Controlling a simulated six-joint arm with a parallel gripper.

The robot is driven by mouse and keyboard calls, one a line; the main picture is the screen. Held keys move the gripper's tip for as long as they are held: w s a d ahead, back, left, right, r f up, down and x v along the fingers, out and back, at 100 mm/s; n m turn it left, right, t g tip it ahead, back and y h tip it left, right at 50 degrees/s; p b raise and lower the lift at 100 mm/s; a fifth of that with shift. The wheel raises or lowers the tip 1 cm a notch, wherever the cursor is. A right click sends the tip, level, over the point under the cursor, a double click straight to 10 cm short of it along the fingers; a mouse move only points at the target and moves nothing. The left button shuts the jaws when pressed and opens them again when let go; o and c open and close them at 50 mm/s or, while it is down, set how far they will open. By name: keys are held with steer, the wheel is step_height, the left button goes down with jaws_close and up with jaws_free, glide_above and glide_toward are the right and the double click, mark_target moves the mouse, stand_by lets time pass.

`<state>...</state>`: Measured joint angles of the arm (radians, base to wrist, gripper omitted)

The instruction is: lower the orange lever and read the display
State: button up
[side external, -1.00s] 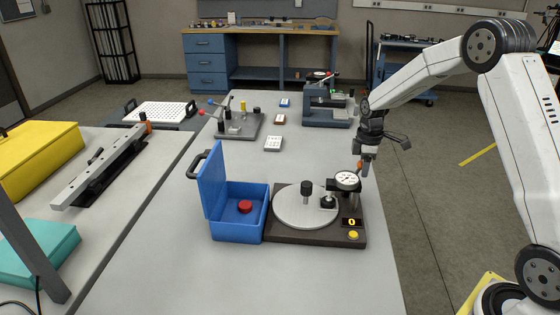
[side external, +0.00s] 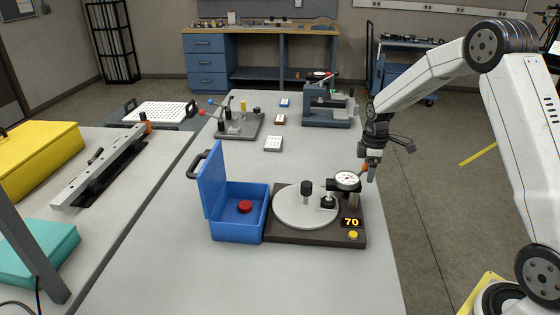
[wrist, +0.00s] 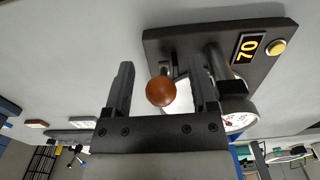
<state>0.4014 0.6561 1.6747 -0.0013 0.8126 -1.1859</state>
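The orange lever's round knob (wrist: 161,92) sits between the two fingers of my gripper (wrist: 162,88) in the wrist view, with a gap on each side. The fingers are apart. In the side external view my gripper (side external: 371,174) is low at the right rear of the dark gauge base (side external: 290,237), and a bit of the orange knob (side external: 364,168) shows beside it. The display (side external: 351,223) on the base reads 70 in yellow digits; it also reads 70 in the wrist view (wrist: 248,48). The lever's arm is mostly hidden.
A dial gauge (side external: 347,180) stands close left of my gripper, over a round grey plate (side external: 290,212). A yellow button (side external: 353,235) is below the display. An open blue box (side external: 238,228) holding a red disc stands left of the base. The table right of the base is clear.

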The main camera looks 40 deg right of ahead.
steer(key=shift+r, duration=2.8)
steer(key=shift+a, duration=0.1)
stand_by(0.9)
steer(key=s+a+f+m+t, duration=0.2)
steer(key=s+a+m, duration=0.7)
steer(key=s+a, duration=0.7)
steer(key=a, duration=0.2)
steer(key=shift+s+a+f+t, duration=0.2)
steer(key=shift+s+a+t, duration=0.05)
steer(key=shift+a+t, duration=0.1)
stand_by(0.3)
